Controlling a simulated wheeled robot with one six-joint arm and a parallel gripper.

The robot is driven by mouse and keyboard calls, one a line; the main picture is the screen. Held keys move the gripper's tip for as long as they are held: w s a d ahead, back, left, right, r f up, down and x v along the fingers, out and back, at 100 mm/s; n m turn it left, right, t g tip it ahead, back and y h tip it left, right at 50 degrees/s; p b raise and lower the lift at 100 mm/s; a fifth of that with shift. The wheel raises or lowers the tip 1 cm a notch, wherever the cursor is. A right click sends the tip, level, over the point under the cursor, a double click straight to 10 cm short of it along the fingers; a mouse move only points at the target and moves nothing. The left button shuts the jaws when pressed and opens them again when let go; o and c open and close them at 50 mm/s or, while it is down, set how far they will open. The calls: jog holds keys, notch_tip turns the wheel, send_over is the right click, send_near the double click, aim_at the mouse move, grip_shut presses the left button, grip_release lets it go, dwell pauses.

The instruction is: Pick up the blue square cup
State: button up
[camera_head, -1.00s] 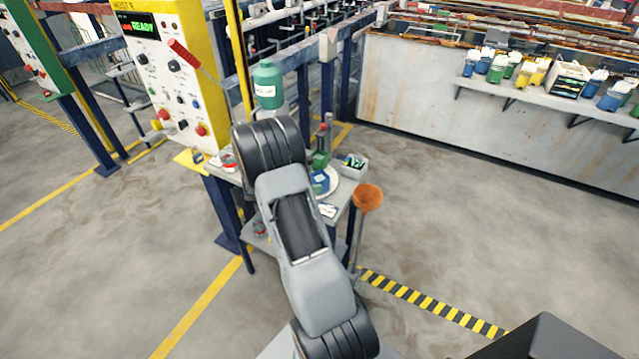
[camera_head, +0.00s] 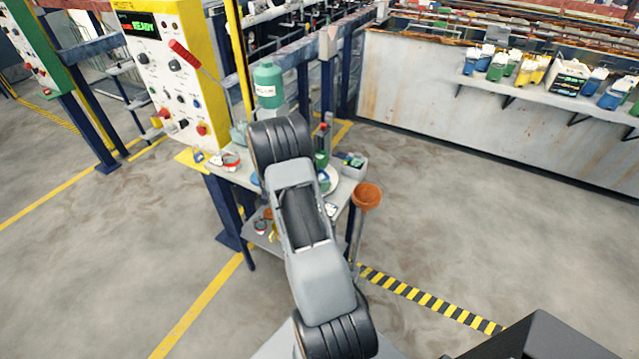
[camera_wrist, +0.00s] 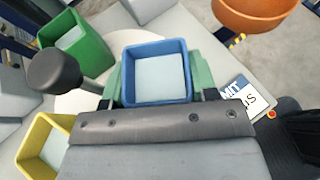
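The blue square cup (camera_wrist: 157,88), with a pale grey inside, is in the middle of the wrist view. My gripper (camera_wrist: 158,82) has its two green fingers on the cup's left and right sides. The fingers look open and close to its walls; contact is not clear. A pale round plate (camera_wrist: 98,24) shows behind the cup. In the head view, my arm hides most of the cup and the gripper over the small table (camera_head: 343,190).
A green bottle (camera_head: 268,88) stands behind my arm. Open floor lies right.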

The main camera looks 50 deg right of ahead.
jog(key=c, duration=0.4)
